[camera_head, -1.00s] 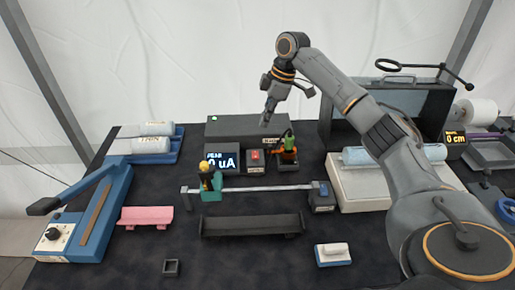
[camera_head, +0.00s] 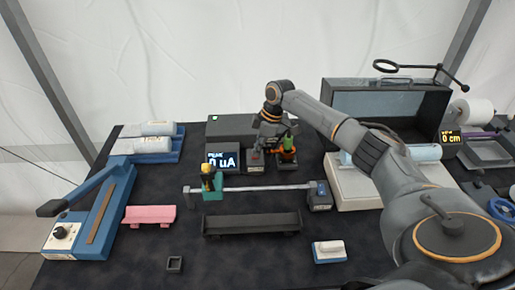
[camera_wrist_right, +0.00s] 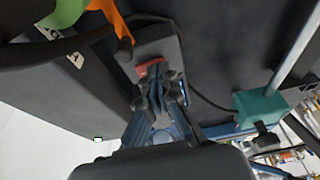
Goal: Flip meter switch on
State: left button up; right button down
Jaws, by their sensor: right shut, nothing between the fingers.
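The switch box (camera_head: 256,168) is a small dark block beside the meter display (camera_head: 222,161), which is lit and reads 0 uA. In the right wrist view the box (camera_wrist_right: 160,38) carries a red rocker switch (camera_wrist_right: 151,68). My right gripper (camera_head: 257,152) is just above the box and hides much of its top in the head view. In the wrist view the fingertips (camera_wrist_right: 160,88) are shut and empty, right at the red switch; whether they touch it I cannot tell. My left gripper is not in view.
A green and orange item (camera_head: 287,148) stands close right of the switch box. A dark housing with a green light (camera_head: 225,124) is behind. In front run a metal rail (camera_head: 265,188) with a teal carriage (camera_head: 212,189) and a black trough (camera_head: 252,224).

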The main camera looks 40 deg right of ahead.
jog(key=shift+s+f+t, duration=0.15)
jog(key=shift+f+t, duration=0.2)
jog(key=shift+t, duration=0.05)
jog(key=shift+s+a+r+h, duration=0.15)
jog(key=shift+s+h, duration=0.1)
jog(key=shift+h, duration=0.05)
jog(key=shift+w, duration=0.15)
jog(key=shift+w, duration=0.1)
